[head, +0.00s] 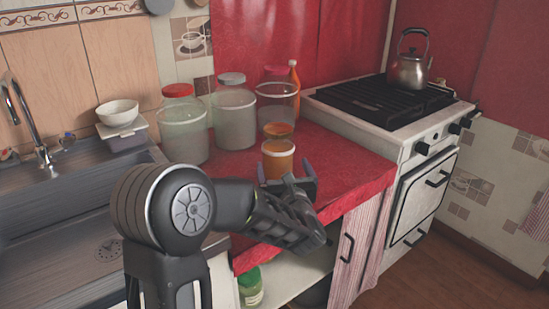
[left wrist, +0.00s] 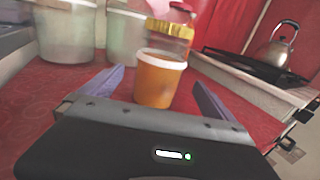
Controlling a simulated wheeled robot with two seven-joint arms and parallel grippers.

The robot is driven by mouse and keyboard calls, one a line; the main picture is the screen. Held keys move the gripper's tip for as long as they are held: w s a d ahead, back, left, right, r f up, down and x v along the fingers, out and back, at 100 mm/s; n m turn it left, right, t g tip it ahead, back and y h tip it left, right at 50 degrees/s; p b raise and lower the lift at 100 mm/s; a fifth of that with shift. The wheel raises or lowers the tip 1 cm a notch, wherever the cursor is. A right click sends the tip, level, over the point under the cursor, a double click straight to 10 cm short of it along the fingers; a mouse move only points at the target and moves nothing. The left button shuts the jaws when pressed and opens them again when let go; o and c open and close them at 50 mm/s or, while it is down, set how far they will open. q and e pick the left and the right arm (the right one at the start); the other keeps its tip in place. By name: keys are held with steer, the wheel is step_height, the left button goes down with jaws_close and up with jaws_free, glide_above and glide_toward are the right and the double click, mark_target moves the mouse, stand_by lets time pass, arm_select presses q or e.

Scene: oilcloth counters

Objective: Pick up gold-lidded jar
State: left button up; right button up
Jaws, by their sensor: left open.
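The gold-lidded jar (left wrist: 170,28) stands behind a white-rimmed orange jar (left wrist: 158,82) in the left wrist view, which hides most of its body. In the head view the gold lid (head: 278,130) shows just behind the orange jar (head: 278,160). My left gripper (head: 287,178) is open and empty, low over the red counter. Its two fingers (left wrist: 160,86) point toward the orange jar, which appears between their tips. The gold-lidded jar is farther off, beyond the fingertips. My right gripper is not in view.
Large glass jars (head: 235,115) and an orange bottle (head: 295,85) stand at the back of the red counter (head: 340,155). A stove (head: 390,105) with a kettle (head: 410,68) is to the right. A sink (head: 60,210) is at left. Some counter right of the orange jar is clear.

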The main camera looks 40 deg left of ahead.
mark_target(279, 128)
arm_select(q)
steer(key=shift+x, duration=1.35)
steer(key=p+x, duration=0.1)
steer(key=x, duration=0.4)
steer(key=shift+a, duration=0.1)
steer(key=shift+c, duration=0.2)
steer(key=c, duration=2)
steer(key=shift+r, duration=0.1)
step_height(279, 128, up, 10)
steer(key=shift+r+p, duration=0.1)
steer(key=shift+p, duration=0.35)
